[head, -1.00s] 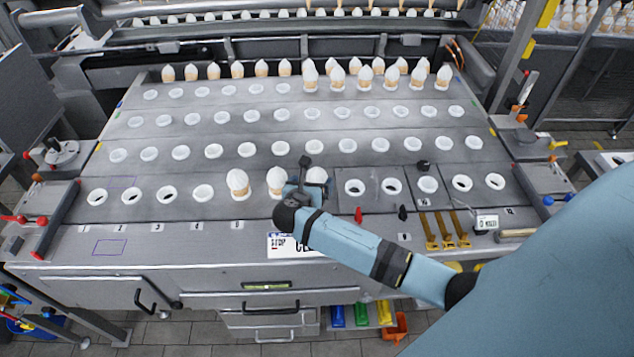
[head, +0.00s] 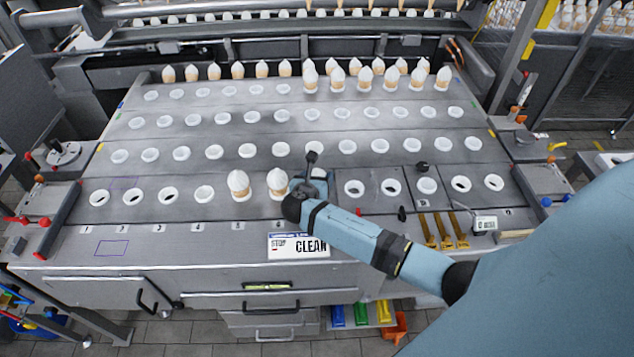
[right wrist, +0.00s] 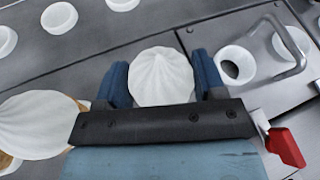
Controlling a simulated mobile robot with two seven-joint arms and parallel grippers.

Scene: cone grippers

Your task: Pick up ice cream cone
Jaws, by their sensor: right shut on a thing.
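My right gripper (head: 313,184) is at the front row of holders, just right of two standing ice cream cones. In the right wrist view its two blue fingers (right wrist: 161,82) are on either side of a cone with a white swirled top (right wrist: 162,72), and it is shut on that cone. The cone's lower part is hidden by the gripper, so I cannot tell whether it still sits in its holder. The two other front cones (head: 239,184) (head: 279,184) stand upright to the left. My left gripper is not in view.
Empty white ring holders (head: 354,188) continue to the right, and more rows lie behind. Several cones (head: 364,78) stand along the back. A black knob (head: 422,168), yellow levers (head: 445,230) and a red handle (right wrist: 286,146) stick up nearby.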

